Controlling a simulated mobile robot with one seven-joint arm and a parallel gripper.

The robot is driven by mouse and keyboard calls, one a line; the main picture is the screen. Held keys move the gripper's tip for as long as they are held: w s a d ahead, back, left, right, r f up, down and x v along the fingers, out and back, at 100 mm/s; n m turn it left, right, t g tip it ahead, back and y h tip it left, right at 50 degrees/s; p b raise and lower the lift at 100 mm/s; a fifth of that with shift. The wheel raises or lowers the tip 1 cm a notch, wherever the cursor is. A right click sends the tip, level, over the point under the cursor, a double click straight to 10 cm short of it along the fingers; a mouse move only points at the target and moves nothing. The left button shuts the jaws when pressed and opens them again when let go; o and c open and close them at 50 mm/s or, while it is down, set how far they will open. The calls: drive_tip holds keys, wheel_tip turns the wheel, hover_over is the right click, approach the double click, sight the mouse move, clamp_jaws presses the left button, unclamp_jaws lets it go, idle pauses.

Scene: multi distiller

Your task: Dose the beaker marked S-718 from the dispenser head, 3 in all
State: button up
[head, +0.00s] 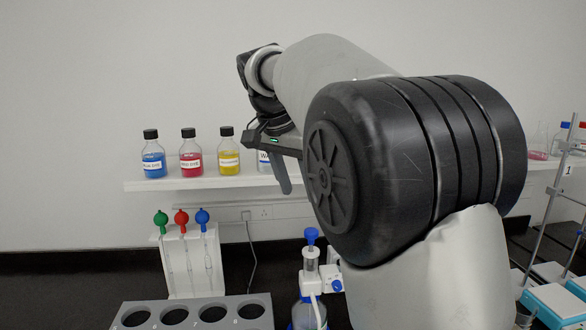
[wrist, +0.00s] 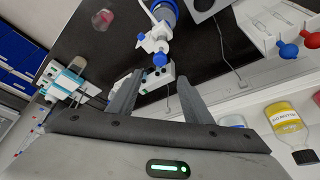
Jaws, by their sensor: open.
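The dispenser (head: 309,283) is a bottle with a white head, a clear barrel and a blue knob on top, standing on the dark bench at the lower middle of the head view. It also shows in the wrist view, lying aslant at the top (wrist: 158,40). My gripper (wrist: 158,92) is open with nothing between its fingers; the dispenser appears beyond the fingertips, apart from them. In the head view, one finger hangs in front of the shelf, above and left of the dispenser. A glass vessel with pink contents (wrist: 103,19) shows in the wrist view. I can read no S-718 mark.
A shelf (head: 150,185) holds blue, red and yellow bottles. Below it stands a white rack (head: 185,281) with coloured-bulb pipettes, and a grey holed block (head: 192,303) at front. Stands and blue-white equipment (head: 553,302) are at right. My arm hides the centre right.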

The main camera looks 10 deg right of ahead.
drive_tip(key=shift+v, duration=2.3)
drive_tip(key=shift+d, duration=0.25)
drive_tip(key=c, duration=0.5)
drive_tip(key=shift+w+d+n+y+p, duration=0.2)
drive_tip(key=shift+d+n+y+p, duration=0.15)
drive_tip(key=shift+n+p, duration=0.25)
drive_tip(key=c, duration=0.4)
drive_tip(key=d+n+y, duration=0.1)
drive_tip(key=n, duration=0.1)
drive_tip(key=w+d+n+p, duration=0.1)
drive_tip(key=d+n, duration=0.1)
drive_tip(key=n, duration=0.1)
drive_tip(key=shift+w+f+n+y, duration=0.1)
drive_tip(key=shift+n+y, duration=0.2)
drive_tip(key=shift+y, duration=0.05)
clamp_jaws()
drive_tip(key=n, duration=0.2)
hover_over(310, 229)
drive_tip(key=s, duration=0.1)
drive_tip(key=shift+y, duration=0.3)
wheel_tip(310, 229, down, 12)
drive_tip(key=shift+s+f, duration=0.1)
drive_tip(key=shift+f, duration=0.75)
